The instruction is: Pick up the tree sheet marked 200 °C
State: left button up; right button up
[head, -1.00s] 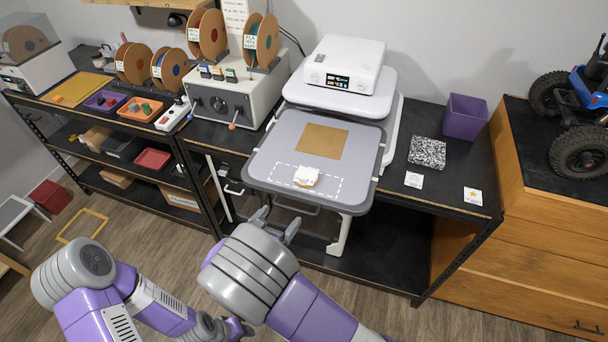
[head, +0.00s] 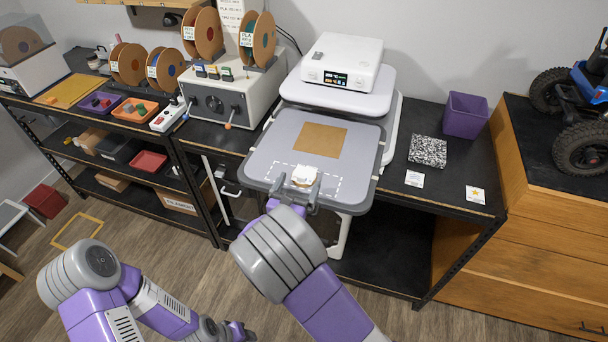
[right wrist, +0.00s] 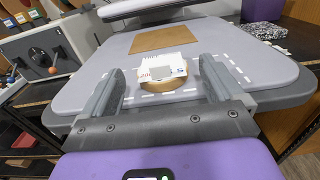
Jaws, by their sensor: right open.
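The white tree sheet (head: 304,174) lies on the grey plate (head: 262,152) of the white press, inside a dashed white outline near the front edge. My right gripper (head: 292,203) is open at the plate's front edge. In the right wrist view its fingers (right wrist: 160,78) stand either side of the sheet, apart from it. My left gripper (head: 236,331) is low at the bottom; its jaws are unclear.
A brown square (head: 321,140) lies farther back on the plate. The press's white head (head: 342,62) stands behind. A speckled block (head: 427,151), two small cards and a purple bin (head: 465,115) are at right. A grey control box (head: 232,100) with spools stands at left.

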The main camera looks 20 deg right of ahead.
jog(key=c, duration=1.2)
